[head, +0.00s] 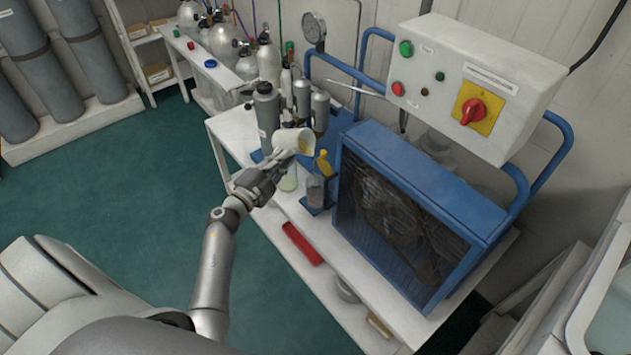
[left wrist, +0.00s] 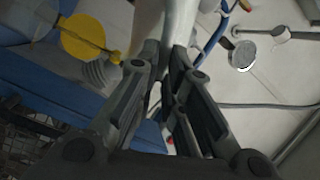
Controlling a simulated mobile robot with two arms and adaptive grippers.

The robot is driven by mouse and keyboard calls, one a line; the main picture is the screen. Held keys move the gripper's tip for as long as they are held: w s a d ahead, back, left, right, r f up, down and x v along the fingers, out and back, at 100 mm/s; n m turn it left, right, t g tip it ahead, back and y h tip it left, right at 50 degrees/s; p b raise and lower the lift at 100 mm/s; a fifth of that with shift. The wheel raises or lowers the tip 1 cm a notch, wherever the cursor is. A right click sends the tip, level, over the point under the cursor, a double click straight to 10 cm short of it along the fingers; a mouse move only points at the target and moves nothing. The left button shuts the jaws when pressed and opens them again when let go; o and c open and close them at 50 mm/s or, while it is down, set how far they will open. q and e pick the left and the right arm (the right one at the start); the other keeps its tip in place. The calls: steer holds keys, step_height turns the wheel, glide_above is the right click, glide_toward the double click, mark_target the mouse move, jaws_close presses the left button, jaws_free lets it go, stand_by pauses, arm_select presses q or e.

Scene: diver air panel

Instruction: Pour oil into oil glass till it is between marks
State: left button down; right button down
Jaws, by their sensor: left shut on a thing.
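My left gripper (head: 266,178) is shut on the handle of a white jug (head: 290,142), which is tilted with its mouth toward the right. Yellowish oil shows inside the mouth. In the left wrist view the fingers (left wrist: 163,75) close around the jug's pale handle (left wrist: 166,32). Just right of and below the jug, a small clear glass (head: 316,190) stands by the blue compressor, with a yellow part (head: 324,162) above it. I take it for the oil glass; its marks and oil level are too small to read. I see no clear oil stream. My right gripper is out of view.
The blue compressor (head: 440,172) fills the right of the white bench (head: 318,236). Grey cylinders (head: 267,112) stand close behind the jug. A red tray (head: 302,244) lies toward the bench front. The control box (head: 470,72) hangs above. Green floor (head: 120,185) is open at left.

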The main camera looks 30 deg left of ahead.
arm_select(q)
steer(key=n+p, duration=0.2)
steer(key=n, duration=0.1)
steer(key=shift+a+f, duration=0.35)
steer(key=shift+f, duration=0.05)
stand_by(0.5)
steer(key=f+n, duration=0.1)
steer(key=f, duration=0.1)
steer(key=a+f+n, duration=0.1)
steer(key=f+n, duration=0.1)
steer(key=shift+f+n, duration=0.1)
steer(key=shift+n, duration=0.2)
stand_by(0.8)
